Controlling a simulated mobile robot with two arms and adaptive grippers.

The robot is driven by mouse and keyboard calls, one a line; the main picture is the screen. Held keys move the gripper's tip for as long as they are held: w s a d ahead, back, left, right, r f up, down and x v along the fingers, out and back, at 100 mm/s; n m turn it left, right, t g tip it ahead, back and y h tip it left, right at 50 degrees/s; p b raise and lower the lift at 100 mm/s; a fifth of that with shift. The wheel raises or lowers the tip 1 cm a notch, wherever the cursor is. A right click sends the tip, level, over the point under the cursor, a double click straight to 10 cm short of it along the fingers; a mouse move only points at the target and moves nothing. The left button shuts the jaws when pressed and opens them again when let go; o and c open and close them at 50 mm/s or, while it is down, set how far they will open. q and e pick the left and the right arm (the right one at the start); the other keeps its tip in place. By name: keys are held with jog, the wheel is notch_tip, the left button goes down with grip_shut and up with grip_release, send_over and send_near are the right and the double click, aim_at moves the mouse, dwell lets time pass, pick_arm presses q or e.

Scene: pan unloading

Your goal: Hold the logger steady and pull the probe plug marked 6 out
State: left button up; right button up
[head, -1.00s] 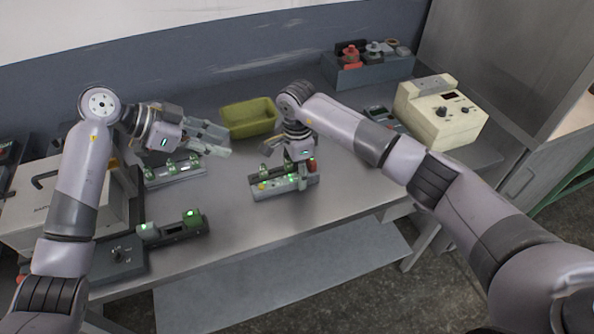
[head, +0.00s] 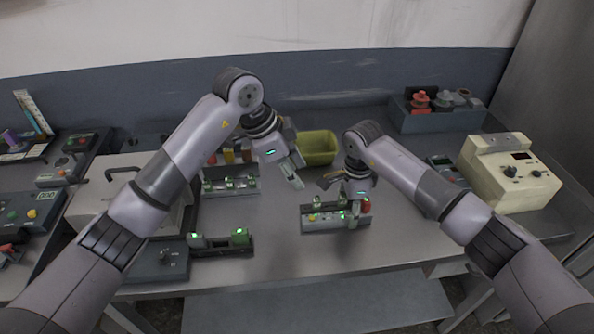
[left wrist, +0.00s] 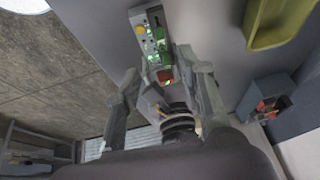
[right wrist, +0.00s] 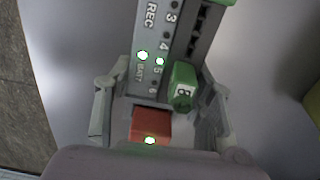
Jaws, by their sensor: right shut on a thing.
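The logger (head: 322,222) is a grey box on the table, with a yellow button, lit green spots and numbered sockets. It also shows in the right wrist view (right wrist: 160,30). A green plug (right wrist: 183,86) stands in it near sockets 5 and 6; its mark looks like 6 or 8. A red block (right wrist: 151,124) is at the near end. My right gripper (right wrist: 160,108) straddles this end, one finger on each side, shut on the logger. My left gripper (head: 298,183) is open and empty, above the table to the left of the logger; its fingers (left wrist: 168,85) are spread.
A yellow-green bin (head: 318,147) stands behind the grippers. A similar rack (head: 230,187) and a two-knob unit (head: 220,244) lie to the left. Bare table surrounds the logger.

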aim_at(314, 200)
pick_arm(q)
jog(key=x, duration=1.2)
jog(key=shift+w+a, duration=0.1)
jog(key=shift+w, duration=0.05)
jog(key=shift+c, duration=0.4)
grip_shut()
dwell(0.4)
